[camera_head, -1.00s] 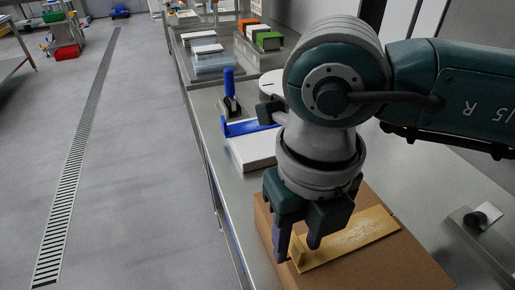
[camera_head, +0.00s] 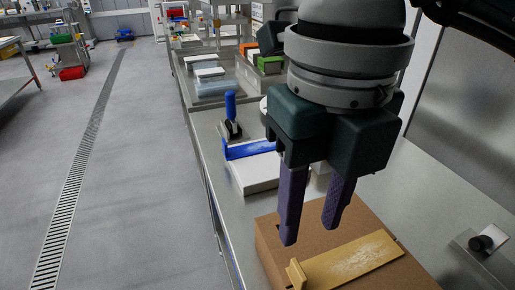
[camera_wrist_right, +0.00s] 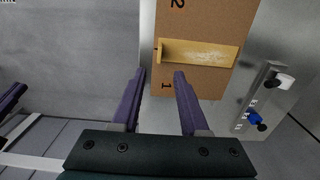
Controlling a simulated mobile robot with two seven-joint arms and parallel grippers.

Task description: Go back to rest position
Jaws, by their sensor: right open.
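My right gripper (camera_head: 309,234) is open and empty, its two purple fingers pointing down above the brown box. A yellow board (camera_head: 350,264) with a pale floury patch and a raised lip at one end lies on the brown box (camera_head: 275,228). In the right wrist view the open fingers (camera_wrist_right: 159,72) stand apart from the yellow board (camera_wrist_right: 205,54), which lies ahead of them between the printed numbers 1 and 2. A purple finger, seemingly of my left gripper (camera_wrist_right: 12,98), shows at that view's left edge; its opening cannot be judged.
A steel table (camera_head: 212,155) carries a white block (camera_head: 258,175) with a blue bar (camera_head: 250,149), and a blue-handled tool (camera_head: 231,108) behind it. A metal fixture (camera_head: 478,246) stands right of the box. Open floor (camera_head: 140,180) lies on the left.

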